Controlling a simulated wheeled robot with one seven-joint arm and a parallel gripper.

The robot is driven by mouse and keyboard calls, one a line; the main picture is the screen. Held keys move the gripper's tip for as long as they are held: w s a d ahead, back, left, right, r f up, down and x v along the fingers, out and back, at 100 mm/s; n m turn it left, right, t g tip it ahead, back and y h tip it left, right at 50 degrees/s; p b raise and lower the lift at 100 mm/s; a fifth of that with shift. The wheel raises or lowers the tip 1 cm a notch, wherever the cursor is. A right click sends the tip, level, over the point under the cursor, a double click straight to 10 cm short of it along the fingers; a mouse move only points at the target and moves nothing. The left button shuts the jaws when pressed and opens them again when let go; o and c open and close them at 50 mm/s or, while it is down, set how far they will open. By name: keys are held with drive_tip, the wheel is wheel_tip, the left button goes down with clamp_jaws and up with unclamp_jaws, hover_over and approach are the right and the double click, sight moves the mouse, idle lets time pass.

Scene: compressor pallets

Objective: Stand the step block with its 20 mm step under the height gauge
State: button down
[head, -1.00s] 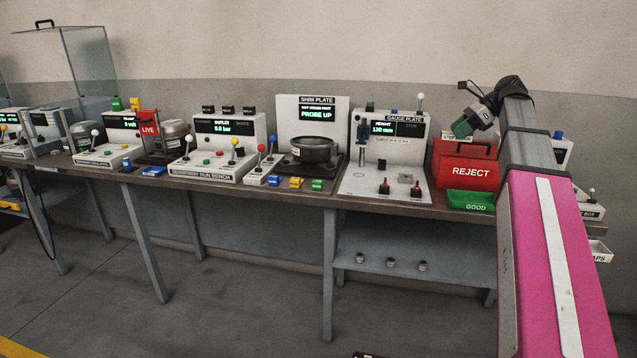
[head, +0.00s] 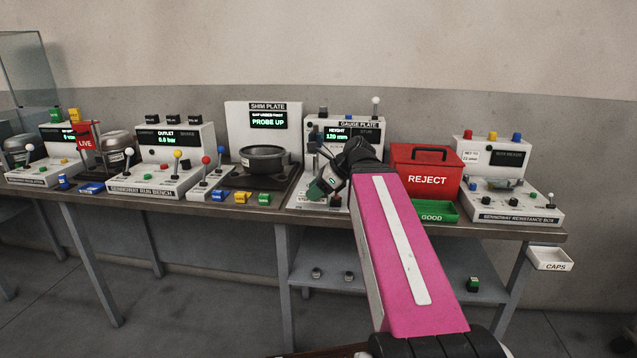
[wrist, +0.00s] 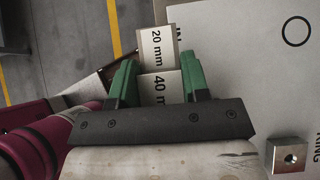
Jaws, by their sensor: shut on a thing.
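My gripper (wrist: 157,72) has green fingers and is shut on the step block (wrist: 158,48), a pale block with one part marked 20 mm and another marked 40 mm. In the head view my gripper (head: 322,187) is low over the front of the gauge plate station (head: 345,134), whose display reads 120 mm. My wrist hides much of this station, including most of the height gauge, and I cannot make out the block there. In the wrist view the block is beside a pale plate (wrist: 250,70) with a black circle; contact is unclear.
A metal block with a hole (wrist: 289,155) sits on the pale plate. The red REJECT box (head: 426,178) and green GOOD tray (head: 437,211) stand right of the gauge station. The shim plate station (head: 262,130) with a dark pot (head: 263,158) is on its left.

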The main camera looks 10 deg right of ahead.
drive_tip(key=w+d, duration=0.1)
drive_tip(key=w, duration=0.4)
drive_tip(key=w+d, duration=0.2)
drive_tip(key=w, duration=0.3)
drive_tip(key=w+d, duration=0.2)
drive_tip(key=w, duration=0.4)
drive_tip(key=shift+w+d+f, duration=0.1)
drive_tip(key=shift+d, duration=0.1)
drive_tip(key=shift+w+d+f, duration=0.1)
drive_tip(key=shift+w+f, duration=0.15)
drive_tip(key=shift+f, duration=0.65)
drive_tip(key=shift+w+d+f, duration=0.1)
drive_tip(key=shift+w+f, duration=0.1)
drive_tip(key=shift+f, duration=0.65)
drive_tip(key=c, duration=0.6)
unclamp_jaws()
drive_tip(key=shift+f, duration=0.15)
drive_tip(key=v, duration=1.2)
